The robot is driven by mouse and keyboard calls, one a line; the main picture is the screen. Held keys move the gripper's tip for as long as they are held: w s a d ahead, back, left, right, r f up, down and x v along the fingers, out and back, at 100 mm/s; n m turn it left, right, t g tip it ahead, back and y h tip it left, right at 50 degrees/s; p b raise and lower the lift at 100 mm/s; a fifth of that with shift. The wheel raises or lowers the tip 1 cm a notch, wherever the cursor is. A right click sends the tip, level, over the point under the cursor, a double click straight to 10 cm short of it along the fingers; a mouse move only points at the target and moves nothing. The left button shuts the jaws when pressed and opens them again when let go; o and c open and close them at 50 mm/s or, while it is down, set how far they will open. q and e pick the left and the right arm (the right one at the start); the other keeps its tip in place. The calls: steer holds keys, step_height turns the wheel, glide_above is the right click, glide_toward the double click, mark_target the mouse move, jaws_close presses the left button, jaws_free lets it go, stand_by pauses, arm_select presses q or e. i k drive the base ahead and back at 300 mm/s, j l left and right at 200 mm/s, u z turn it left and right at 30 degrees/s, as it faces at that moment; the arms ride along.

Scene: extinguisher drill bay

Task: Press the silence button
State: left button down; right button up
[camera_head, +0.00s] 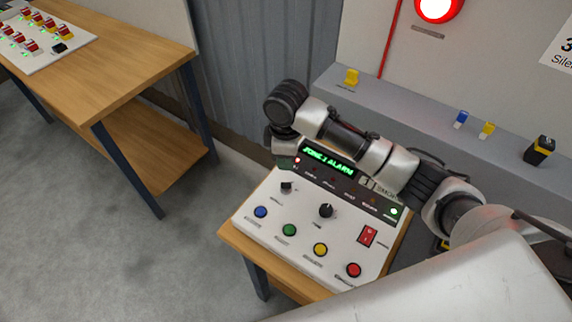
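The control panel (268,226) stands on a wooden table, with a lit green display (328,156) that reads "ZONE 1 ALARM". Along its front edge are a blue button (261,212), a green button (289,230), a yellow button (320,250) and a red button (353,270). Their labels are too small to read, so I cannot tell which is silence. My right arm crosses over the back of the panel. My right gripper (283,158) is at the panel's back left corner, apart from the front buttons, mostly hidden by its wrist. My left gripper is not in view.
The panel also has two black knobs (326,211) and a red rocker switch (368,236). A red alarm lamp (437,8) glows on the wall. A grey ledge (400,118) runs behind. Another wooden table (105,70) stands left, with open floor between.

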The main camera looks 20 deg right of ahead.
mark_target(260, 211)
steer(key=k, duration=1.5)
